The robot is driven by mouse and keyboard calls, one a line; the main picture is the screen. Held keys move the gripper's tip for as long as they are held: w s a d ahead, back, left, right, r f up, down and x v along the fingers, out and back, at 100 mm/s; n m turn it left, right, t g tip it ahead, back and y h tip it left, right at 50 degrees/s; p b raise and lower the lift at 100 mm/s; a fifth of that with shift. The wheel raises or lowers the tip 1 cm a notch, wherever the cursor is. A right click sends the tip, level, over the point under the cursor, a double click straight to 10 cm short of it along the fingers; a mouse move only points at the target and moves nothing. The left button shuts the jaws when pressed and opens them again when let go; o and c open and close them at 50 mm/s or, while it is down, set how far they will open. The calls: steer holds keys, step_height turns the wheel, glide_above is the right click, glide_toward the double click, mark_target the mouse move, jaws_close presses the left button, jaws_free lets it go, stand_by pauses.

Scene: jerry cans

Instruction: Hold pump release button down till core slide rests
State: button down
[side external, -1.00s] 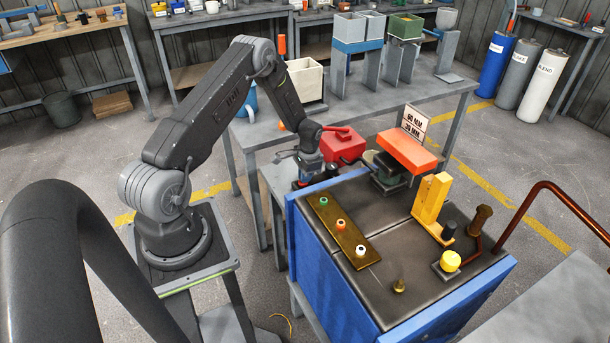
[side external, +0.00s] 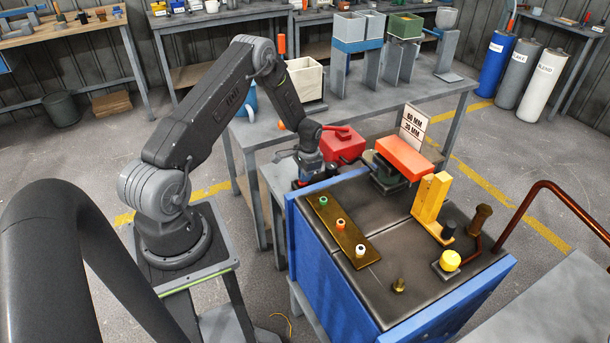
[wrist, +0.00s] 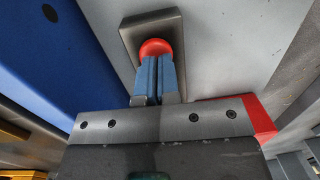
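In the wrist view a round red button (wrist: 156,47) sits on a grey plate. My gripper's two blue fingers (wrist: 157,65) are together, with nothing seen between them, and their tips overlap the button's near edge. They appear to be against it; how far it is pressed I cannot tell. In the side view my gripper (side external: 309,173) is low beside the far left corner of the blue cabinet (side external: 335,270), and the button is hidden. An orange block (side external: 406,152) sits on a dark base by a 60 MM / 30 MM sign (side external: 414,122); it may be the core slide.
The cabinet top carries a brass strip (side external: 330,219) with green, orange and white buttons, a yellow bracket (side external: 431,203) and a yellow knob (side external: 450,261). A red can (side external: 343,145) stands just behind my gripper. A grey bench (side external: 270,130) lies beyond.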

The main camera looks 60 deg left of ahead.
mark_target(310, 183)
steer(key=shift+s+d+f, duration=0.2)
steer(key=shift+s+f, duration=0.3)
step_height(310, 183, up, 15)
steer(key=w, duration=0.2)
steer(key=shift+w+d, duration=0.15)
steer(key=s+d+r+t, duration=0.3)
steer(key=d+r, duration=1.2)
steer(key=r, duration=0.4)
steer(key=s+d+r+t, duration=0.1)
steer(key=s+d+r, duration=0.2)
steer(key=s+d, duration=0.4)
steer(key=s+d+r+t, duration=0.2)
steer(key=s+d, duration=0.4)
steer(key=s, duration=0.4)
steer(key=shift+s+d+r+t+h, duration=0.3)
steer(key=shift+s+d+r+h, duration=0.1)
steer(key=shift+r, duration=0.4)
